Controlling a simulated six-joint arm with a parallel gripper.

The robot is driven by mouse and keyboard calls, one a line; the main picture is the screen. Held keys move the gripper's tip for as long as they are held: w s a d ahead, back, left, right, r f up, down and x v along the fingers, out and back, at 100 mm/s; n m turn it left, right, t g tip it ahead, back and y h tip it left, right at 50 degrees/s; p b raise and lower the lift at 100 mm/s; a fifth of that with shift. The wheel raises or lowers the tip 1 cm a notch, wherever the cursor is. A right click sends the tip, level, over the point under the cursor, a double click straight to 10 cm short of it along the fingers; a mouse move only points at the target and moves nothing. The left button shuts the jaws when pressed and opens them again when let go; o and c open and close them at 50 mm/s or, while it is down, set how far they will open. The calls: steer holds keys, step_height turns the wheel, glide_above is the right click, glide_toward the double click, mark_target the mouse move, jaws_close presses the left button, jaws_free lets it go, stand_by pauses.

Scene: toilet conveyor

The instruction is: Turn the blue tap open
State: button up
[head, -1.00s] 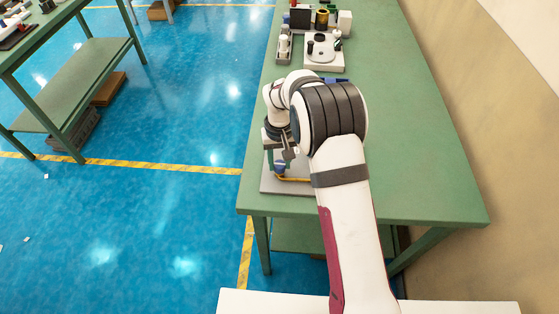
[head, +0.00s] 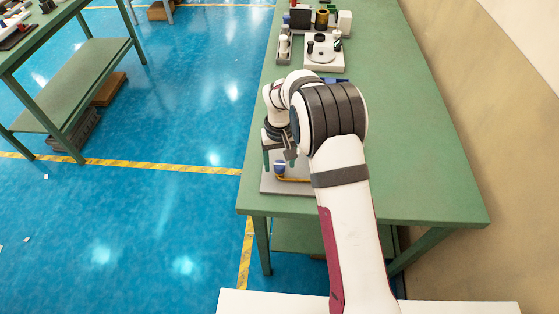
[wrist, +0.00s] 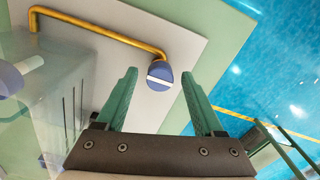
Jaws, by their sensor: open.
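The blue tap (wrist: 158,82) is a round blue knob with a white stripe across it. In the wrist view it shows between the fingertips of my gripper (wrist: 159,73), which is open with its green fingers apart. I cannot tell from the views how far the tips are from the tap in depth; no contact shows. In the head view the blue tap (head: 279,168) is small, right beside a green finger of my gripper, and my arm hides part of the area. A yellow pipe (wrist: 105,24) runs to the tap over a pale plate (wrist: 205,32).
A second blue knob with a white bar (wrist: 11,78) shows at the left of the wrist view, partly behind a see-through body. The plate sits at the left edge of a green table (head: 430,190). A white fixture (head: 323,55) and other parts stand farther back. The table's right side is clear.

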mark_target(279, 164)
step_height(279, 164, up, 16)
stand_by(0.3)
steer(key=shift+f, duration=0.1)
steer(key=s+d+r+m, duration=0.2)
steer(key=s+d+r, duration=0.1)
steer(key=s, duration=0.3)
steer(key=s+d+r+m, duration=0.1)
steer(key=s+d+r, duration=0.2)
steer(key=s, duration=0.2)
steer(key=s+d+f+m+y, duration=0.1)
steer(key=s+d+f+m, duration=0.1)
steer(key=s, duration=0.9)
steer(key=s+d+f+m, duration=0.2)
steer(key=s+m, duration=0.1)
steer(key=s, duration=0.8)
steer(key=shift+d+m+y, duration=0.3)
steer(key=shift+m+y, duration=0.1)
